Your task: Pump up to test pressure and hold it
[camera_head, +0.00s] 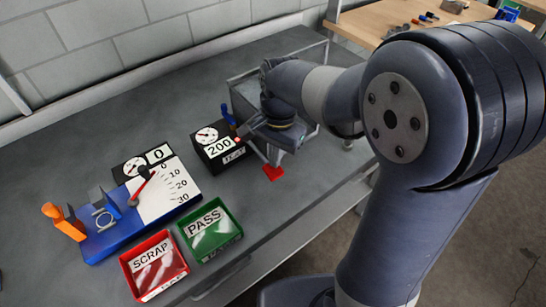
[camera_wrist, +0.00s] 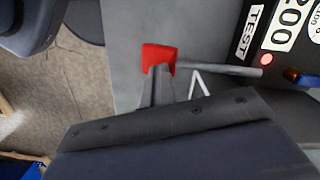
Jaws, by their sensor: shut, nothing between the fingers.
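The black test box (camera_head: 219,152) stands near the middle of the bench, with a small round gauge, a display reading 200 and a TEST label. The box also shows in the wrist view (camera_wrist: 290,40), with a red dot beside TEST. A grey rod (camera_wrist: 225,70) runs from the box's side to a red block (camera_wrist: 158,55). The red block also shows in the head view (camera_head: 273,173), low at the right of the box. My gripper (camera_head: 268,158) is shut and empty, pointing down over the red block. Its tips (camera_wrist: 157,72) overlap the block; I cannot tell whether they touch.
A blue fixture (camera_head: 110,235) with a red pointer, a 0-to-30 scale and a display reading 0 stands left. A red SCRAP bin (camera_head: 154,285) and a green PASS bin (camera_head: 211,251) sit at the front. A grey box-like container (camera_head: 240,95) stands behind my wrist.

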